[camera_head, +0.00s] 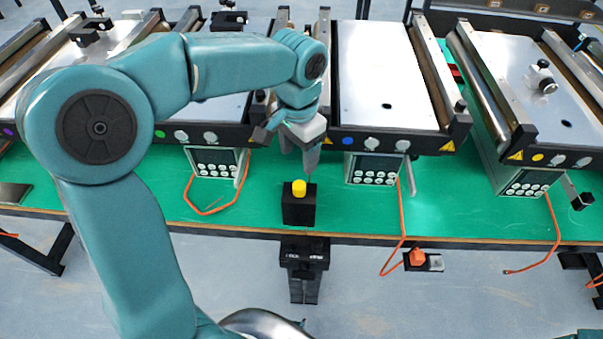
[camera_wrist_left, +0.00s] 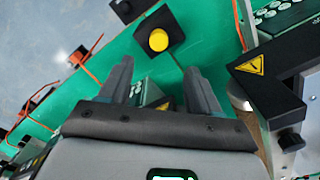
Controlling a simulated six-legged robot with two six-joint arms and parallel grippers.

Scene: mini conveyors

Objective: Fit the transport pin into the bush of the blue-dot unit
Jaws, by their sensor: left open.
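A yellow-topped pin (camera_head: 299,188), which looks like the transport pin, stands in a black block (camera_head: 300,210) near the table's front edge. The yellow top also shows in the wrist view (camera_wrist_left: 158,40), beyond my fingertips. My left gripper (camera_head: 307,165) is open, pointing down just above and behind the pin, apart from it; its two fingers show in the wrist view (camera_wrist_left: 158,68). The blue-dot unit (camera_head: 365,45) is the conveyor right of my gripper, with a blue dot (camera_head: 347,141) on its front. A dark round hole (camera_head: 387,106), perhaps the bush, is in its plate.
The yellow-dot unit (camera_head: 497,70) stands to the right; a green-dot unit (camera_head: 160,134) is partly behind my arm. Keypad boxes (camera_head: 374,170) sit under the units. Orange cords hang over the front edge, one by an orange plug (camera_head: 417,258). The green tabletop (camera_head: 450,205) has free room.

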